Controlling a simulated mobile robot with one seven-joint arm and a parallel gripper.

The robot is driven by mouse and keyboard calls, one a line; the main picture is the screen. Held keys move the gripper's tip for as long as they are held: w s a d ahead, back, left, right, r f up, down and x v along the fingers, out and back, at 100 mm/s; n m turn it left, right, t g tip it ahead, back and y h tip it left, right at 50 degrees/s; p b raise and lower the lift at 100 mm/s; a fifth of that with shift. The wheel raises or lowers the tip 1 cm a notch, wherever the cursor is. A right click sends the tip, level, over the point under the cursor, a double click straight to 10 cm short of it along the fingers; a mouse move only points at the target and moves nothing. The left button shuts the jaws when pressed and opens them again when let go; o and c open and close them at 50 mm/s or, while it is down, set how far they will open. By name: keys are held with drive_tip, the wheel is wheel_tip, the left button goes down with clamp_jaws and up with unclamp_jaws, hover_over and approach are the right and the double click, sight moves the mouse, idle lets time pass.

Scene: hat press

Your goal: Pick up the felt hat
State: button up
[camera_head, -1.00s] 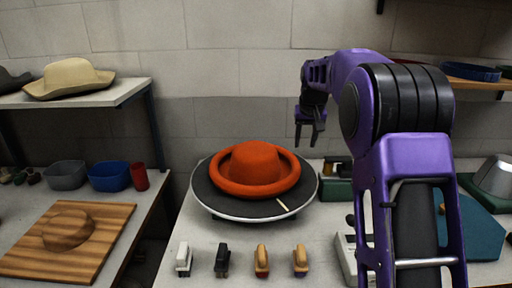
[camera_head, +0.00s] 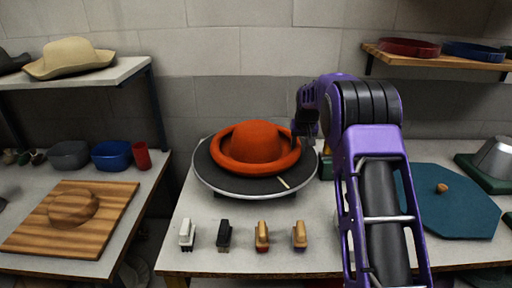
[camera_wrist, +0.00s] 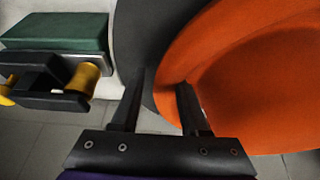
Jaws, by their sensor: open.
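The orange felt hat (camera_head: 254,148), with a domed crown and a thick rolled brim, sits upright on a round dark turntable (camera_head: 212,187). My gripper (camera_head: 303,132) is at the right rear edge of the brim in the head view, partly hidden by my arm. In the wrist view my gripper (camera_wrist: 160,82) is open, and the hat (camera_wrist: 245,75) fills the right side. The right finger overlaps the orange brim and the left finger lies over the dark turntable (camera_wrist: 135,45). The brim's edge shows between them. I cannot tell whether either finger touches it.
Several small brushes (camera_head: 263,236) stand in a row along the front of the table. A teal octagonal board (camera_head: 455,205) lies at right. A green box with a clamp (camera_wrist: 60,35) is close left of my gripper in the wrist view. A shelf with a tan hat (camera_head: 68,58) is at left.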

drive_tip(key=shift+w+f, duration=0.15)
drive_tip(key=shift+f, duration=0.15)
clamp_jaws()
idle(0.3)
wheel_tip(320, 180, up, 10)
drive_tip(key=c, duration=0.5)
unclamp_jaws()
clamp_jaws()
idle(1.2)
drive_tip(key=shift+d, duration=0.1)
idle(0.4)
